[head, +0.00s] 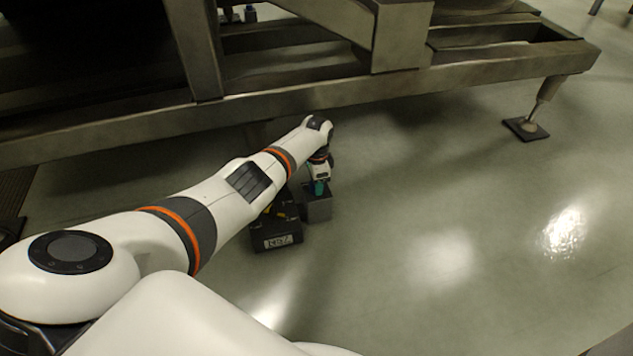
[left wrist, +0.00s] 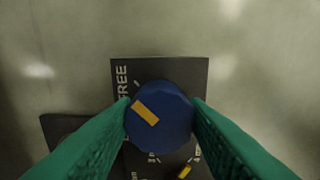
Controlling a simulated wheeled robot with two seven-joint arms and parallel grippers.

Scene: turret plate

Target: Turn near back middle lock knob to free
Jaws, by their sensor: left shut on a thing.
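The lock knob (left wrist: 172,108) is round and blue, with a yellow-orange bar off its centre, slanting from upper left to lower right. It sits on a dark plate (left wrist: 185,70) with the word FREE in pale letters at upper left, reading sideways, and small tick marks around the knob. My left gripper (left wrist: 160,112) is shut on the knob, one green finger on each side. In the head view, my left gripper (head: 319,187) points down at a grey block (head: 318,208) low by the floor. The knob itself is hidden there. My right gripper is not in view.
A dark box (head: 277,236) with a white label stands beside the grey block. A heavy metal frame (head: 300,92) crosses above and behind, with a foot pad (head: 525,129) at right. The glossy floor (head: 450,220) to the right is clear.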

